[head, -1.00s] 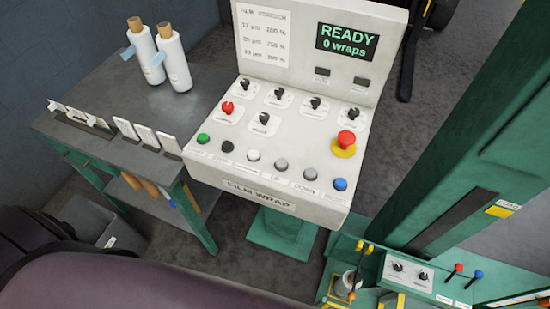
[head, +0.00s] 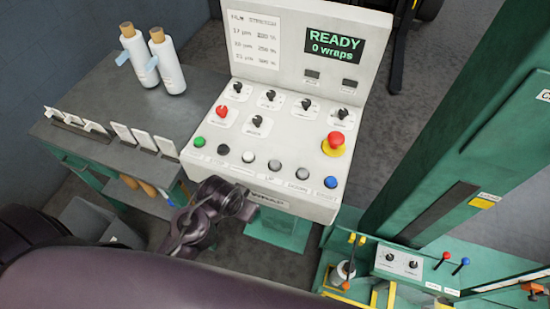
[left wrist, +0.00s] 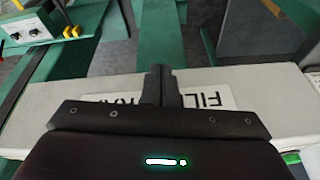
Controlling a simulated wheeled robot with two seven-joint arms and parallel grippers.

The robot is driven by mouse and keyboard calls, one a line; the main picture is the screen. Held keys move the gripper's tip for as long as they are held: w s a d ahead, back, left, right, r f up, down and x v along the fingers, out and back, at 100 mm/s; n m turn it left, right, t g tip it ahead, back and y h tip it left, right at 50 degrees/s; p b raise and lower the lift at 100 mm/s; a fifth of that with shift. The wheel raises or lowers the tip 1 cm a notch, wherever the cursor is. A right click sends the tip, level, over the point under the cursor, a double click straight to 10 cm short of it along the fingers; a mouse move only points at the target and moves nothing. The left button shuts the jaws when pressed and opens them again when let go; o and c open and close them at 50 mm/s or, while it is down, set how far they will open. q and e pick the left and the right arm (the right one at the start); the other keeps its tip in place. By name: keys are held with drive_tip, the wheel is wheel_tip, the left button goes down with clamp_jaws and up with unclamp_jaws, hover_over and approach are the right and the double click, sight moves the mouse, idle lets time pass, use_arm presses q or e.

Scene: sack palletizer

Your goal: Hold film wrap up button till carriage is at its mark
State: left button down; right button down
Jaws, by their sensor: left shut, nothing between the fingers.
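The film wrap panel (head: 222,175) is a pale sloped box with a row of buttons. The up button (head: 275,166) is grey, between a white button (head: 248,157) and the grey down button (head: 302,173). My left gripper (head: 246,193) is shut and empty at the panel's front edge, below the button row, apart from the up button. In the left wrist view its fingers (left wrist: 158,72) partly cover the FILM WRAP label (left wrist: 205,97). The green mast (head: 465,150) at right has a dark strip and a yellow tag (head: 482,202); I cannot make out the carriage. My right gripper is not in view.
The display (head: 335,45) reads READY, 0 wraps. A red emergency stop (head: 335,140) and several selector knobs sit above the buttons. A table (head: 105,90) with two film rolls stands at left. A small control box (head: 405,262) is at lower right.

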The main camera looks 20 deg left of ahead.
use_arm(q)
wheel_tip(320, 180, up, 11)
drive_tip(key=t, duration=0.1)
wheel_tip(320, 180, up, 9)
drive_tip(key=m+h, duration=0.8)
drive_tip(key=m, duration=1)
hover_over(270, 164)
drive_tip(key=shift+y+p, duration=0.3)
wheel_tip(270, 164, down, 8)
drive_tip(key=b, duration=0.7)
drive_tip(key=shift+b, duration=0.3)
drive_tip(key=shift+f, duration=0.4)
